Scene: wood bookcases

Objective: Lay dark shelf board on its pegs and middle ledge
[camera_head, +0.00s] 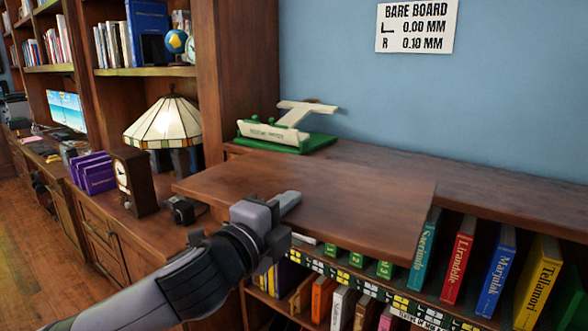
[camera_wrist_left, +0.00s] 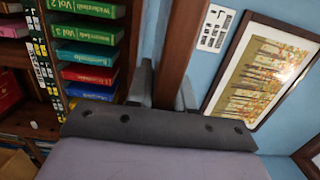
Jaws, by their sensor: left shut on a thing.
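The dark shelf board (camera_head: 330,205) lies about flat in the head view, over the row of upright books in the low bookcase. My left gripper (camera_head: 287,203) is shut on its near edge, toward the left end. In the left wrist view the board (camera_wrist_left: 188,45) shows edge-on, running up from between the fingers of my left gripper (camera_wrist_left: 165,92). The pegs and the middle ledge under the board are hidden, so I cannot tell whether it touches them. My right gripper is in neither view.
The bookcase top (camera_head: 490,205) runs behind the board along the blue wall. A green-based white model (camera_head: 285,135) stands there. A lamp (camera_head: 165,122), a clock (camera_head: 135,180) and a small camera (camera_head: 180,209) stand left of the board. A sign (camera_head: 416,27) reads L 0.00 MM, R 0.10 MM.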

